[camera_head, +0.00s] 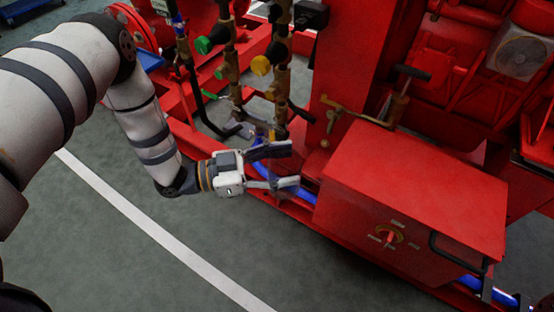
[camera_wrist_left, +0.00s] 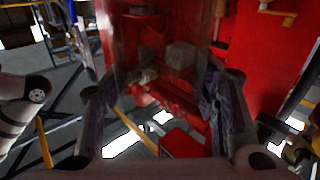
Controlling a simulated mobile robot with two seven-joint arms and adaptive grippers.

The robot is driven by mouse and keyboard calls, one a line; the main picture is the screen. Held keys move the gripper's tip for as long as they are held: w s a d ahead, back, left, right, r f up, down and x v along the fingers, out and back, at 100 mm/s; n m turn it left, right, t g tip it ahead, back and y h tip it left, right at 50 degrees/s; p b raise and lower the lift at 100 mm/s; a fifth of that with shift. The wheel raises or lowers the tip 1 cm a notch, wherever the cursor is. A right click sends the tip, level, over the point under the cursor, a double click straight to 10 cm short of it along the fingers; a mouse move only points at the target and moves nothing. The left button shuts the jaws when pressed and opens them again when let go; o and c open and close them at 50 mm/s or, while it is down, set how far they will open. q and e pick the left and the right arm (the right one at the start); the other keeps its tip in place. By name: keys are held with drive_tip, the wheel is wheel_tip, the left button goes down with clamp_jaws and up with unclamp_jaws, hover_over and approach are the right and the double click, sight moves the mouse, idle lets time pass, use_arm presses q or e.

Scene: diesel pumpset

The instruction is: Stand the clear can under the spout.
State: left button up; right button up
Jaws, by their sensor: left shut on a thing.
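My left gripper (camera_head: 284,166) reaches in from the left, just in front of the brass pipes and low over the red skid. It is shut on the clear can (camera_wrist_left: 160,50), which shows as a see-through cylinder between the two fingers in the left wrist view. In the head view the can is so transparent that its outline is hardly visible. Brass pipes with valves (camera_head: 280,82) stand just behind the gripper. I cannot tell for sure which pipe end is the spout. My right gripper is not in view.
A red box with a dial (camera_head: 420,185) stands right of the gripper. A blue hose (camera_head: 308,195) runs along the red skid beside the gripper. A brass lever (camera_head: 345,112) sticks out above. Grey floor with a white line (camera_head: 150,228) is free in front.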

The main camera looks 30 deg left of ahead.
use_arm(q)
drive_tip(key=w+f+b, duration=0.4)
drive_tip(key=f, duration=0.3)
drive_tip(key=w+d+f+b, duration=0.1)
drive_tip(key=w+f+b, duration=0.2)
drive_tip(key=f+b, duration=0.2)
wheel_tip(320, 180, down, 2)
drive_tip(key=shift+w+f+n+t+y, duration=0.1)
drive_tip(key=shift+w+n+t+y, duration=0.2)
drive_tip(key=shift+w, duration=0.05)
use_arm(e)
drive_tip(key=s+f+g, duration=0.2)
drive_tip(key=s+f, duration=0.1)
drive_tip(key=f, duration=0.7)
use_arm(q)
drive_tip(key=shift+d, duration=0.1)
